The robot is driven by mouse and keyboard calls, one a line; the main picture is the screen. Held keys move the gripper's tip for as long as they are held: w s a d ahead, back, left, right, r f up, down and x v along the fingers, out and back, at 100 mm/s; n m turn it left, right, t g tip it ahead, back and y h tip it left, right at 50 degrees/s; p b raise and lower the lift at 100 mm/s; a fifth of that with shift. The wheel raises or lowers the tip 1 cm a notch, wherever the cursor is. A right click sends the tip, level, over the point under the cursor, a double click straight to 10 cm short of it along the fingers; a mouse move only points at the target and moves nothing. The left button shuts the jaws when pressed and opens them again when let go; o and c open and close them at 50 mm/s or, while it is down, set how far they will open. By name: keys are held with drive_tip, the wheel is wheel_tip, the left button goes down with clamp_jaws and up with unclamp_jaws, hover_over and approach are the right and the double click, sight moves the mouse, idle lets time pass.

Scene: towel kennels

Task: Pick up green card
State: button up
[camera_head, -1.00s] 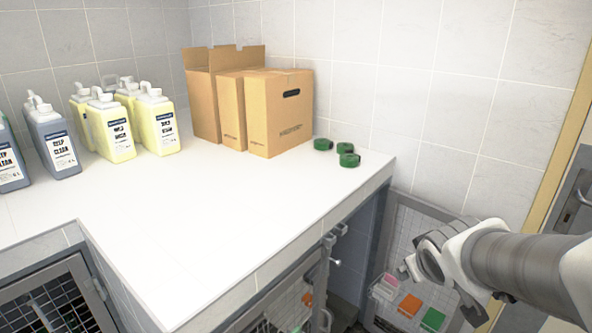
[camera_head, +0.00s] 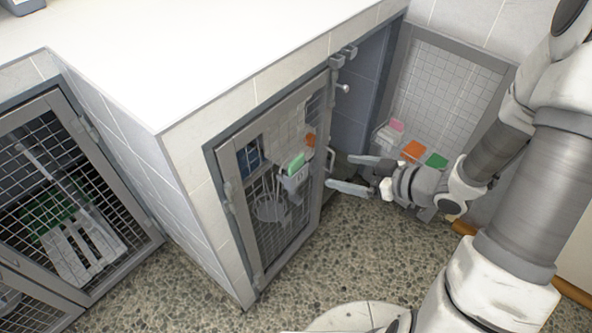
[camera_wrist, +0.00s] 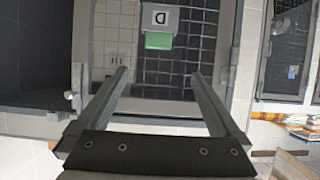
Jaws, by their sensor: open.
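A light green card (camera_head: 294,163) stands in a small holder with a white label (camera_head: 294,181) on the mesh door of the middle kennel. In the wrist view the green card (camera_wrist: 158,41) shows beside a label marked D (camera_wrist: 160,18), which appears upside down. My gripper (camera_head: 340,172) is open and empty, to the right of that door, its fingers pointing left towards it. In the wrist view the card lies beyond and between the fingertips (camera_wrist: 160,73), apart from them. A darker green card (camera_head: 436,160) is on the panel behind my gripper.
An orange card (camera_head: 413,149) and a pink card (camera_head: 397,126) are beside the darker green one. The mesh door (camera_head: 268,195) has grey frame bars. A white counter (camera_head: 190,50) overhangs the kennels. Another mesh kennel (camera_head: 75,200) is at left. The speckled floor (camera_head: 225,285) is clear in front.

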drive_tip(key=b, duration=0.4)
approach(298, 160)
drive_tip(key=x, duration=0.5)
drive_tip(key=shift+s+f, duration=0.15)
drive_tip(key=shift+s, duration=0.15)
drive_tip(key=b+x, duration=0.2)
drive_tip(key=x, duration=0.3)
drive_tip(key=shift+w, duration=0.15)
drive_tip(key=shift+w+a+b, duration=0.25)
drive_tip(key=shift+b, duration=0.05)
drive_tip(key=c, duration=1.3)
